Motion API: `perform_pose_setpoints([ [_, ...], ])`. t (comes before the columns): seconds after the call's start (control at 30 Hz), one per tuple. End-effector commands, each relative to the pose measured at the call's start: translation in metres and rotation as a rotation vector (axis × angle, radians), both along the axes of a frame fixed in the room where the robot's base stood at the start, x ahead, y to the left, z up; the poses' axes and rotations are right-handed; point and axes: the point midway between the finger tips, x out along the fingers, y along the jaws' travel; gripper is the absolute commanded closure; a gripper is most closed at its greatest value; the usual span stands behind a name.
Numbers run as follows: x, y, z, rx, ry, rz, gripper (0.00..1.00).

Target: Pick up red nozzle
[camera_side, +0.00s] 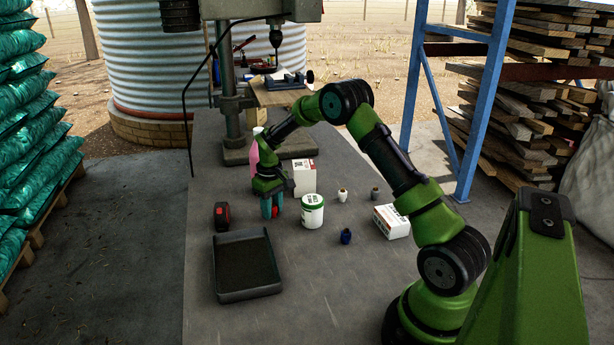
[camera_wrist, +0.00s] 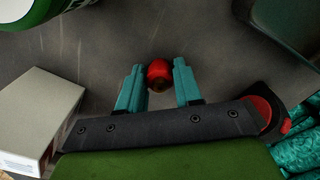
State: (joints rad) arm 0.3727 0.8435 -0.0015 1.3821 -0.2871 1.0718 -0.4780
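The red nozzle (camera_wrist: 159,74) is on the grey bench top in the wrist view, a small rounded red piece with a dark end. It lies between the tips of my gripper's two teal fingers (camera_wrist: 158,82). The fingers are apart, with a narrow gap showing on each side of the nozzle. In the side view my gripper (camera_side: 271,208) points down, low over the bench, left of the white tub.
A white tub (camera_side: 312,217) and a white box (camera_side: 304,177) stand close to my gripper. A black-and-red object (camera_side: 221,215) is to its left, a dark tray (camera_side: 217,286) in front. Blue (camera_side: 346,236), white (camera_side: 342,194) and grey (camera_side: 375,193) small pieces stand right. A pink bottle (camera_side: 267,156) is behind.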

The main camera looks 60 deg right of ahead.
Motion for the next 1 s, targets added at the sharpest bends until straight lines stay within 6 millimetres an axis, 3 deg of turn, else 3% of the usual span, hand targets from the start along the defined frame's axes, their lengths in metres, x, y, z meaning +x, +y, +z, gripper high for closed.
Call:
perform_pose_setpoints([
  [0.03,0.000,0.000,0.000,0.000,0.000,0.000,0.74],
  [0.2,0.000,0.000,0.000,0.000,0.000,0.000,0.99],
  [0.57,0.000,0.000,0.006,-0.001,-0.002,0.000,0.99],
  [0.83,0.000,0.000,0.040,-0.002,-0.004,0.001,0.99],
  [1.0,-0.033,0.013,0.040,0.000,0.001,0.001,0.99],
])
